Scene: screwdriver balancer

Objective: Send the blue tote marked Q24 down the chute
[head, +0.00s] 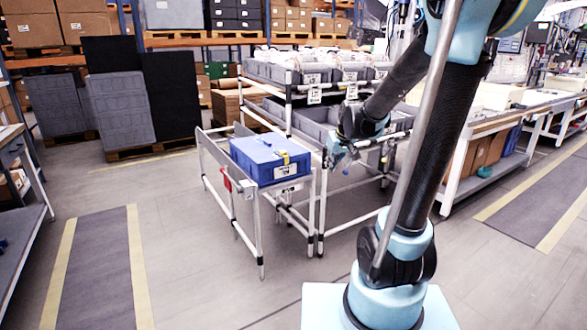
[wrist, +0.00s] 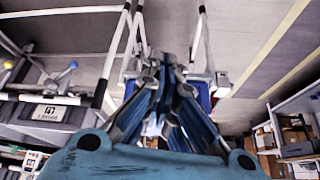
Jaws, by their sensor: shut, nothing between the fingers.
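A blue tote (head: 262,163) sits on a white-tubed chute stand (head: 241,184) in the middle of the head view. It has a blue top, a small yellow piece on it and a white label on the front; the label's print is too small to read. A red part hangs on the stand's left side. My gripper (head: 333,161) is to the right of the tote, apart from it. In the wrist view my gripper's fingers (wrist: 167,66) come together with nothing between them. Blue patches beside the fingers may be the tote, largely hidden.
A rack of grey totes (head: 305,119) stands behind and right of the stand. A small blue knob (head: 346,172) shows below my gripper, and a blue knob (wrist: 73,64) shows in the wrist view. A workbench (head: 483,128) stands at the right. Floor in front is clear.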

